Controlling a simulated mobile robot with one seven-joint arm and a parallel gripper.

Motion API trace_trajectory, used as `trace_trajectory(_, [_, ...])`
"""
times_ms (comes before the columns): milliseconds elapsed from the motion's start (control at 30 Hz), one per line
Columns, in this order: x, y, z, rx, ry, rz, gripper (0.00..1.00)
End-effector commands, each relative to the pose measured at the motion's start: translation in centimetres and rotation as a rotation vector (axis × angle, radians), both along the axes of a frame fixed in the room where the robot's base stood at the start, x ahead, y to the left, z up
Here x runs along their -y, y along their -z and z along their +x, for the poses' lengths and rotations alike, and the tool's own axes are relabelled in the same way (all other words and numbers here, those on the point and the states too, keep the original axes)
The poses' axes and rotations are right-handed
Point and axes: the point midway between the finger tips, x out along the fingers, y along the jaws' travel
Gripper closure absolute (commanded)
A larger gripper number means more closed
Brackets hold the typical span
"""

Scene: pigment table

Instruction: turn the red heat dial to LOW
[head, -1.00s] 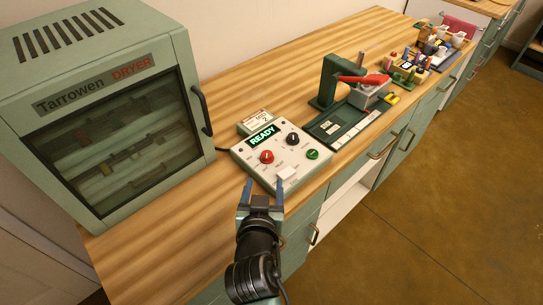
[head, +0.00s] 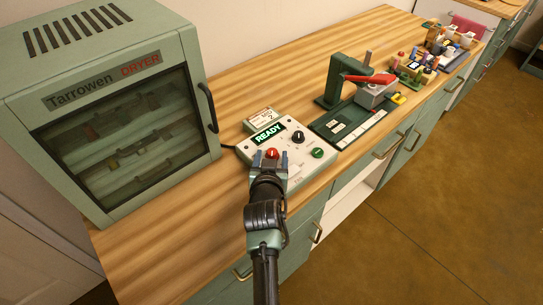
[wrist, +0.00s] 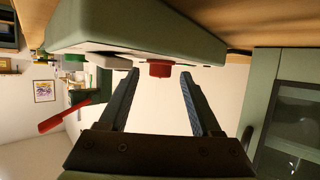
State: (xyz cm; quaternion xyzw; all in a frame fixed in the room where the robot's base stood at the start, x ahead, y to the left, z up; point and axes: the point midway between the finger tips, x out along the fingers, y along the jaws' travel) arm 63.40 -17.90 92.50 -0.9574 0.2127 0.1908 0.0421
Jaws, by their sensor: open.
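The red heat dial (head: 272,153) sits on the top face of the pale control box, left of a black dial (head: 298,137) and a green one (head: 318,153). The box's screen (head: 268,133) reads READY. My gripper (head: 270,158) is open at the red dial. In the wrist view the red dial (wrist: 160,68) shows between and beyond the two fingertips of my gripper (wrist: 158,78), with a gap on each side. The dial's labels and pointer are too small or hidden to read.
The Tarrowen dryer (head: 120,110) stands left of the box. A green press with a red lever (head: 370,79) stands to the right, with several small items farther along. The wooden counter (head: 180,235) is clear in front of the dryer.

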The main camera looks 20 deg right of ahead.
Motion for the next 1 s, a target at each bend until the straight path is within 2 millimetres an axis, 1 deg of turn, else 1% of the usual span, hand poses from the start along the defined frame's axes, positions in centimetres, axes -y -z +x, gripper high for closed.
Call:
trace_trajectory(267, [0.09,0.03,0.14,0.000,0.000,0.001,0.35])
trace_trajectory(300, [0.07,0.03,0.13,0.000,0.000,0.001,0.37])
trace_trajectory(367, [0.07,0.04,0.13,0.000,0.000,0.001,0.47])
trace_trajectory(400, [0.07,0.04,0.12,0.000,0.000,0.000,0.55])
trace_trajectory(567, [0.05,0.03,0.12,0.000,0.000,0.000,0.83])
trace_trajectory(600, [0.05,0.03,0.12,0.000,0.000,0.000,0.91])
trace_trajectory(667, [0.05,0.03,0.12,0.000,0.000,0.000,1.00])
trace_trajectory(1000, [-0.06,0.17,0.18,0.002,0.011,-0.001,1.00])
